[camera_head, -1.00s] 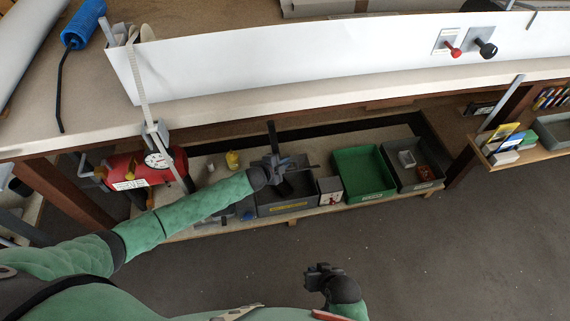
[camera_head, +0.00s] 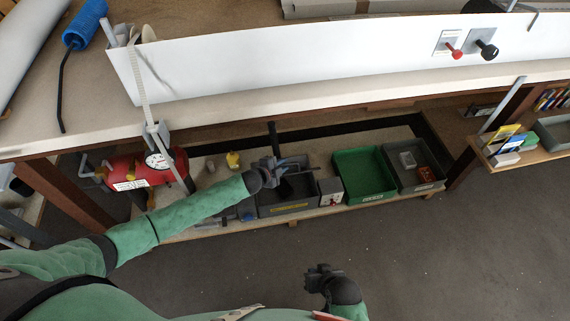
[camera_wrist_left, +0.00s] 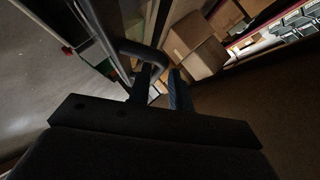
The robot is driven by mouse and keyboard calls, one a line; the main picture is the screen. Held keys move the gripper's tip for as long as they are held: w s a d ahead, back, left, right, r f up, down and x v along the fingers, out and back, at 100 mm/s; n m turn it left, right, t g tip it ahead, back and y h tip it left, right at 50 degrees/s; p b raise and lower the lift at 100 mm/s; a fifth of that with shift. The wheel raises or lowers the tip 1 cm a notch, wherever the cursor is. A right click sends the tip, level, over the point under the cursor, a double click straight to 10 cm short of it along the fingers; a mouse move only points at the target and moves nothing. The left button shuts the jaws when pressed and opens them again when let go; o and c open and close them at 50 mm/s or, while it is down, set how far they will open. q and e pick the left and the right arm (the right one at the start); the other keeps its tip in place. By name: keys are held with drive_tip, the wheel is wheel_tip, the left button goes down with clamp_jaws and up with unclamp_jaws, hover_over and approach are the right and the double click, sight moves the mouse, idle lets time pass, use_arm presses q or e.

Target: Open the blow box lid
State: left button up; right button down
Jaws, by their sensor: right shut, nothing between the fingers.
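A dark grey box (camera_head: 283,209) with a yellow label stands on the low shelf under the bench. It seems to be the blow box; whether its lid is up or down I cannot tell, as my left gripper covers part of it. My left gripper (camera_head: 279,170) is over this box in the head view. In the left wrist view its two fingers (camera_wrist_left: 162,88) are apart, and a dark curved bar (camera_wrist_left: 145,52) bends down at their tips. I cannot tell whether they touch it. My right gripper (camera_head: 322,271) is shut and empty, low over the floor.
A small grey box (camera_head: 331,197), a green bin (camera_head: 366,195) and a grey bin (camera_head: 424,187) stand right of the dark box. A red tank (camera_head: 128,176) with a gauge is to the left. The bench front edge (camera_head: 330,107) overhangs the shelf. The floor in front is clear.

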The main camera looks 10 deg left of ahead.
use_arm(q)
drive_tip(key=v, duration=0.5)
drive_tip(key=shift+s+a+r, duration=0.15)
drive_tip(key=shift+s+r, duration=0.05)
drive_tip(key=shift+s, duration=0.05)
idle(0.3)
